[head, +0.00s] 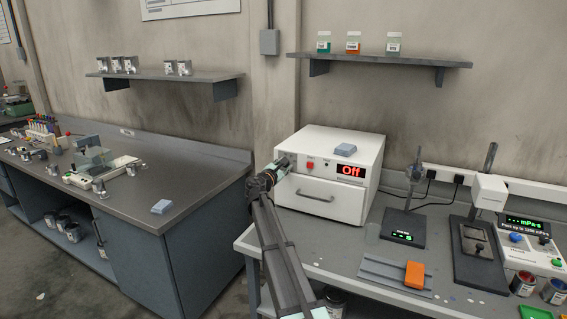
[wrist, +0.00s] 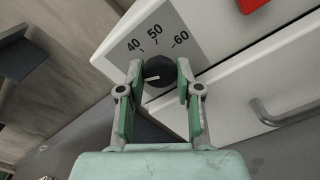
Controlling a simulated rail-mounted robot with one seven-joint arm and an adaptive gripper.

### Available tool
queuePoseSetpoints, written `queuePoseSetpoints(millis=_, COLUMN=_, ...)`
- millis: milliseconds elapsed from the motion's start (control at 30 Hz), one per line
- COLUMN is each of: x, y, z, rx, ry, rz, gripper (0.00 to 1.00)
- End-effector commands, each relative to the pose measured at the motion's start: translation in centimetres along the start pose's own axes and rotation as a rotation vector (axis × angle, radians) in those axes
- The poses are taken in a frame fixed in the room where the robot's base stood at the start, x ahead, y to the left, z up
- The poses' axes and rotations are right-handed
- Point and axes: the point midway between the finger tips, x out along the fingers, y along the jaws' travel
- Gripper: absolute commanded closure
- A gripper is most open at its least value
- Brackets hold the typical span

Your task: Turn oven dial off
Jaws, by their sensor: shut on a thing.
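The white oven (head: 322,200) stands on the right bench, and its red display (head: 351,171) reads "Off". In the wrist view the black round oven dial (wrist: 157,73) sits on a grey scale plate (wrist: 165,40) marked 40, 50 and 60. A white pointer line on the dial faces left and slightly down, away from those numbers. My gripper (wrist: 159,69) has its two green-padded fingers on either side of the dial and is shut on it. In the head view my gripper (head: 283,163) is at the left of the oven front and hides the dial.
A red button (head: 310,166) and the drawer-like oven door with its handle (head: 314,196) are beside my gripper. A small blue-grey block (head: 344,149) lies on the oven. Right of it stand bench instruments (head: 404,228) and an orange block (head: 414,274).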

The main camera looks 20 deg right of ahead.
Motion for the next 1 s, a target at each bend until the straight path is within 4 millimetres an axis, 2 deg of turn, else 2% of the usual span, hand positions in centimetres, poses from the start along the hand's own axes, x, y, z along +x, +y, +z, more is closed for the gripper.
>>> queuePoseSetpoints(millis=300, x=0.11, y=0.13, z=0.12, rx=-0.109, ry=-0.001, rz=0.002, gripper=1.00)
queuePoseSetpoints(millis=767, x=0.11, y=0.10, z=0.07, rx=-0.124, ry=-0.002, rz=0.003, gripper=1.00)
queuePoseSetpoints(millis=800, x=0.11, y=0.10, z=0.07, rx=-0.124, ry=-0.002, rz=0.003, gripper=0.62)
queuePoseSetpoints(millis=867, x=0.11, y=0.09, z=0.06, rx=-0.124, ry=-0.001, rz=0.002, gripper=0.43)
queuePoseSetpoints(millis=1000, x=0.07, y=0.05, z=0.04, rx=-0.123, ry=-0.001, rz=0.002, gripper=0.43)
